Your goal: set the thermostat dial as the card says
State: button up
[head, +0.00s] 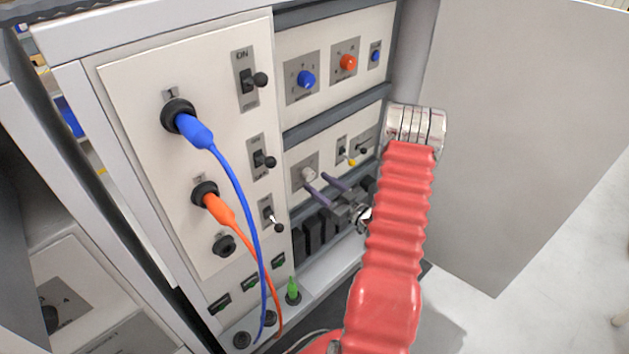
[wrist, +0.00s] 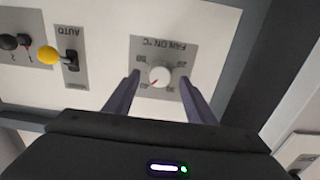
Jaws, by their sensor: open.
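The thermostat dial (wrist: 160,76) is a small white knob on a grey plate marked "FAN ON °C", upside down in the wrist view. Its red pointer aims to the lower left of that picture, towards a small number that looks like 40. The dial also shows in the head view (head: 308,174), low on the right-hand panels. My gripper (wrist: 160,85) is open, with one finger on each side of the dial; it also shows in the head view (head: 318,188). I cannot tell whether the fingers touch the dial. No card is visible.
Above are a blue knob (head: 306,79) and an orange knob (head: 348,62). Blue (head: 236,185) and orange (head: 240,232) cables hang at left. A grey door (head: 520,140) stands open at right.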

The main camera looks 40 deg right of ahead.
aim_at(308, 175)
jog(key=shift+w, duration=1.4)
jog(key=c, duration=1)
